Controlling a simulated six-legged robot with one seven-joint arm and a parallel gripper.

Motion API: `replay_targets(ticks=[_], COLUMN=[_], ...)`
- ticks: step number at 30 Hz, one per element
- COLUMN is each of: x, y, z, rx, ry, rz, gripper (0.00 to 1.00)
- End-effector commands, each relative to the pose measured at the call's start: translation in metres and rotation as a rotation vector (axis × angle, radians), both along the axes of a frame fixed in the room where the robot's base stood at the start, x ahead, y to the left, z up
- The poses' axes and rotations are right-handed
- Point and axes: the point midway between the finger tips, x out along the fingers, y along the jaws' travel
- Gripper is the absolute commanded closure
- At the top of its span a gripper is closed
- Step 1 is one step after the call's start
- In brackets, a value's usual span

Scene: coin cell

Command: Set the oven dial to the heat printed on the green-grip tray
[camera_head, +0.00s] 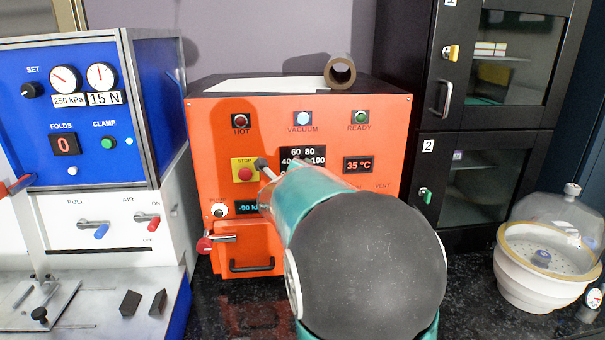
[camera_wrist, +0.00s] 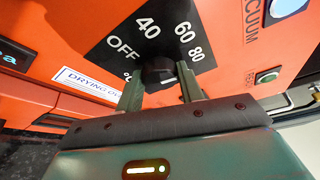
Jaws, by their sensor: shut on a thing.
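The oven (camera_head: 200,130) is an orange box with a black dial plate (camera_head: 290,153) on its front. My arm hides the dial itself in the head view. In the wrist view the black dial knob (camera_wrist: 157,68) sits below the printed OFF, 40, 60 and 80. My gripper (camera_wrist: 160,84) is shut on the knob, one finger on each side. A small pale mark shows at the knob's lower right; I cannot tell which number it points to. The oven's small display (camera_head: 358,165) reads 35 °C. No green-grip tray can be made out in either view.
A red stop button (camera_head: 245,173) on yellow is left of the dial. A red-tipped door handle (camera_head: 206,243) sticks out below. A blue press (camera_head: 140,90) stands left, black cabinets (camera_head: 425,110) right, and a glass-domed vessel (camera_head: 545,262) at far right.

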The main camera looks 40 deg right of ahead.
Motion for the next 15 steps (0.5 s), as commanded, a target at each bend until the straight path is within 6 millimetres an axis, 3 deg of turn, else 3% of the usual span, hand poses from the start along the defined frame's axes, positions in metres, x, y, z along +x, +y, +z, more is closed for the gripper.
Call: replay_targets(ticks=[15], x=[0.0001], y=[0.0001], z=[0.0006], rx=[0.181], ry=[-0.122], rz=[0.002], gripper=[0.85])
